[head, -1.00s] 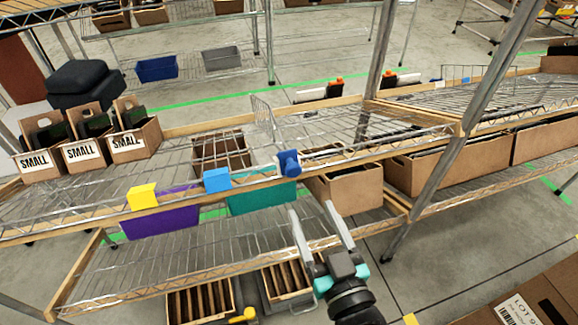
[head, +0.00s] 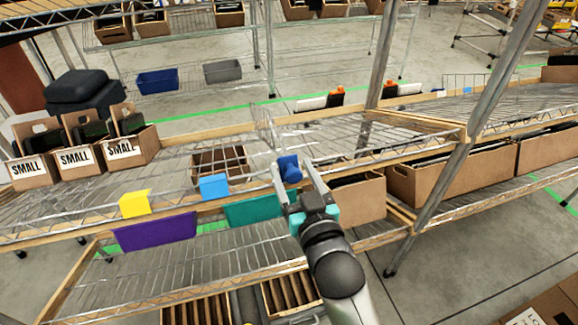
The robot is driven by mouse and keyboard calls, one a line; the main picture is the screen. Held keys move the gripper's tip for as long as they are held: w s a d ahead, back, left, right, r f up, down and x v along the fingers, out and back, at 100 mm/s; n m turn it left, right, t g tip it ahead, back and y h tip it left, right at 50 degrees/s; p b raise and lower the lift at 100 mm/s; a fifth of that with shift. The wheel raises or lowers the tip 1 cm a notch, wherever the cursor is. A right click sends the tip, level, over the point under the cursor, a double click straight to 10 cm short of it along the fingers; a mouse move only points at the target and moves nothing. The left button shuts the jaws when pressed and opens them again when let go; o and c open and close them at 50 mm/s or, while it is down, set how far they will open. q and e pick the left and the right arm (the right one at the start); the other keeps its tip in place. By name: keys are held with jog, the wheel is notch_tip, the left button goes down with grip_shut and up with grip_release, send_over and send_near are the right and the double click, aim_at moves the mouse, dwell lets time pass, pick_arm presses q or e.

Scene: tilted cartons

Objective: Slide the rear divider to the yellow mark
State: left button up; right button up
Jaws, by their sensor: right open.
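A wire divider (head: 264,124) stands upright at the back of the middle shelf (head: 330,138). On the shelf's front rail sit a yellow marker (head: 134,204), a light blue marker (head: 214,187) and, farther right, a dark blue block (head: 290,168). Whether the dark blue block joins the wire divider is unclear. My right gripper (head: 291,166) is open, with its two fingers on either side of the dark blue block. I cannot tell whether they touch it. My left gripper is not in view.
Several cartons marked SMALL (head: 78,158) stand at the shelf's left end. A brown carton (head: 358,200) sits below, right of my gripper. A metal post (head: 455,150) rises on the right.

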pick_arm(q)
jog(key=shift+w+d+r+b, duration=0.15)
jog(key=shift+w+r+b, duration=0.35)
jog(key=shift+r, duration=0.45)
pick_arm(e)
jog(key=shift+x, duration=1.45)
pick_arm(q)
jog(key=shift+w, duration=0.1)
pick_arm(e)
grip_shut()
